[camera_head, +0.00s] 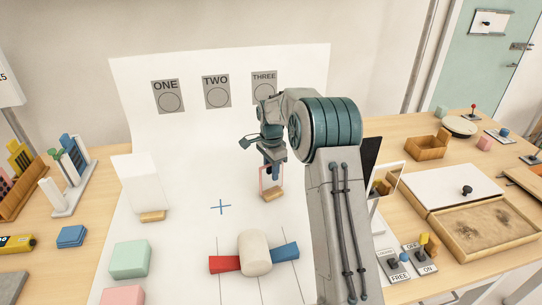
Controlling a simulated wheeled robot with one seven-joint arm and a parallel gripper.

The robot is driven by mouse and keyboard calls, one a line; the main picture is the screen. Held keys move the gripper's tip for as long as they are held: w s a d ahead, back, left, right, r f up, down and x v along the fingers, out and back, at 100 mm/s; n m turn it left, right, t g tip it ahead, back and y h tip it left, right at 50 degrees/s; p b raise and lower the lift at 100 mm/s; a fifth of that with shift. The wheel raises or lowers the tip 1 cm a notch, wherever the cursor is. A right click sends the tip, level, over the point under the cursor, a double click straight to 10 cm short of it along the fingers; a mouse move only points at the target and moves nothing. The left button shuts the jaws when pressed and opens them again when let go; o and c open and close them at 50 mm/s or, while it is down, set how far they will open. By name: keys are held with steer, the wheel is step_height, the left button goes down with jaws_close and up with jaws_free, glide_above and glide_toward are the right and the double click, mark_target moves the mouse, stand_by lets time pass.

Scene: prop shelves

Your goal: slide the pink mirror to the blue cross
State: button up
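The pink mirror (263,180) is a small upright pink-edged frame on a wooden foot (273,195), standing on the white sheet. The blue cross (221,207) is marked on the sheet, to the left of the mirror and slightly nearer to me. My gripper (271,171) points down right at the mirror and overlaps its upper part in the picture. I cannot tell whether it touches the mirror, or whether its fingers are open or shut. My arm covers the area to the right of the mirror.
A white panel on a wooden foot (151,216) stands left of the cross. A green block (129,259) is at front left. The sheet between mirror and cross looks clear.

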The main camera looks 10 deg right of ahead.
steer(key=shift+f, duration=1.35)
jaws_close()
steer(key=shift+r, duration=0.25)
steer(key=shift+a, duration=0.15)
steer(key=shift+s+a, duration=0.4)
steer(key=shift+a, duration=2.5)
steer(key=shift+s+a, duration=0.35)
steer(key=shift+a, duration=2.55)
steer(key=shift+s+a, duration=0.4)
steer(key=shift+a, duration=2.5)
steer(key=shift+f, duration=0.25)
